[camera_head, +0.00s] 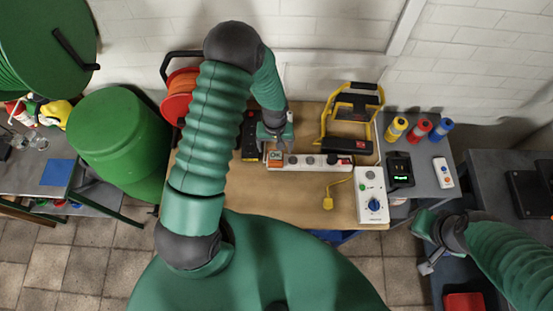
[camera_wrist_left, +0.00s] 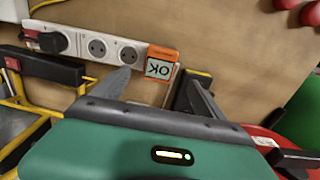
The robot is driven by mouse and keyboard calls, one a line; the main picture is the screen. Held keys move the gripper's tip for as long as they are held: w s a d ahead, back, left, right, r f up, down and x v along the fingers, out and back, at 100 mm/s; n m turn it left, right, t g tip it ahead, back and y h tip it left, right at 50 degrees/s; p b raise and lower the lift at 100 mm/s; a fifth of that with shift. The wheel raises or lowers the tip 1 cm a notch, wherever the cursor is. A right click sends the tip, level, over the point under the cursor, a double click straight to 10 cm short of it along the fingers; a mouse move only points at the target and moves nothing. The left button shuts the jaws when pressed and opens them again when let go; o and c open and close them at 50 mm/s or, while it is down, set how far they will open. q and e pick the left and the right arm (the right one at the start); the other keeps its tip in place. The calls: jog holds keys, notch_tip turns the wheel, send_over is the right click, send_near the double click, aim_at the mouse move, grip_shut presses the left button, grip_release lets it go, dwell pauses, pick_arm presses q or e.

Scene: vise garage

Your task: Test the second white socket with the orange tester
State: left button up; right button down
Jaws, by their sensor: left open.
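A white power strip (camera_head: 318,168) lies on the wooden bench. The orange tester (camera_head: 275,160) sits at its left end in the head view, its display reading OK. In the left wrist view the tester (camera_wrist_left: 163,60) is at the strip's right end, beside two empty white sockets (camera_wrist_left: 97,47) (camera_wrist_left: 128,54); a black plug (camera_wrist_left: 45,40) is farther along. I cannot tell how deep the tester sits. My left gripper (camera_head: 274,138) is open and empty just behind the tester; its fingers (camera_wrist_left: 155,88) are apart. My right gripper (camera_head: 428,266) is low at the right, away from the strip.
A white box with a blue dial (camera_head: 372,207) and a yellow plug (camera_head: 328,203) on a cord are at the front right.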

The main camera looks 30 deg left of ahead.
aim_at(276, 156)
pick_arm(q)
jog(key=f+b, duration=0.1)
jog(key=f, duration=0.1)
jog(key=f+b, duration=0.3)
jog(key=f, duration=0.1)
jog(key=shift+d+f+b, duration=0.25)
jog(key=shift+f+b, duration=0.05)
jog(key=shift+f, duration=0.05)
jog(key=shift+a+f, duration=0.1)
jog(key=shift+f, duration=0.2)
jog(key=shift+a+f, duration=0.1)
jog(key=shift+a, duration=0.15)
jog(key=shift+d, duration=0.3)
jog(key=shift+a, duration=0.25)
jog(key=shift+d, duration=0.25)
jog(key=shift+c, duration=0.3)
